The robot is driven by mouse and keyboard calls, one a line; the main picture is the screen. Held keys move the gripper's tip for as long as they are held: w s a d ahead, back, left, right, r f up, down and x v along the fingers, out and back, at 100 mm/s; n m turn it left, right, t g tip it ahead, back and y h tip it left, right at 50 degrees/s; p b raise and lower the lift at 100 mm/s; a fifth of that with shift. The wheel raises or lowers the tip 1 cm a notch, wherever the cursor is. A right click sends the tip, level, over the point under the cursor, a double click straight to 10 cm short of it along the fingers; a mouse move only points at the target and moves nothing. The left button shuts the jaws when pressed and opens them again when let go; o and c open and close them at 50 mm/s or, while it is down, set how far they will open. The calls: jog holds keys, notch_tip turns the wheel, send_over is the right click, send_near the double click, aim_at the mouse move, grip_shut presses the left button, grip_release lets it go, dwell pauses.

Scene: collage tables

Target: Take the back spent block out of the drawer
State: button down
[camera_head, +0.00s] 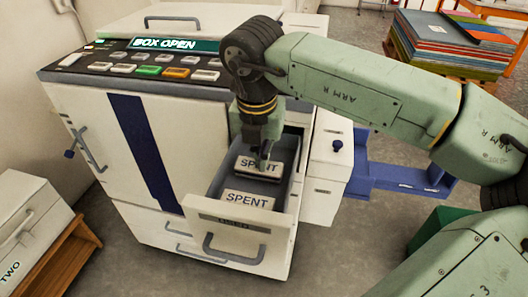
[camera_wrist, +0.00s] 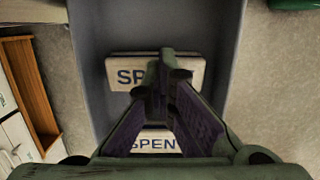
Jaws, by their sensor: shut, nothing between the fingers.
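The open drawer (camera_head: 239,226) juts from the front of the white machine and holds two cream blocks marked SPENT. The back spent block (camera_head: 265,166) lies deeper in the drawer, and the front spent block (camera_head: 246,200) lies nearer the handle. My gripper (camera_head: 263,163) points down over the back block, its fingers closed together with nothing between them. In the wrist view, the fingertips (camera_wrist: 165,72) cover the middle of the back block's label (camera_wrist: 122,74). The front block (camera_wrist: 150,141) is partly hidden behind my fingers. I cannot tell whether the fingertips touch the back block.
The machine's panel (camera_head: 145,65) has several buttons and a display (camera_head: 165,44) reading BOX OPEN. A blue bracket-like part (camera_head: 395,178) sticks out at the right. A stack of coloured sheets (camera_head: 450,45) stands behind. A white box (camera_head: 28,225) sits on a wooden stand at left.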

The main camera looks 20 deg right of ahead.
jog(key=shift+s+a+f, duration=0.1)
jog(key=shift+s+f, duration=0.1)
jog(key=shift+f, duration=0.05)
jog(key=shift+w+r, duration=0.1)
jog(key=shift+r, duration=0.6)
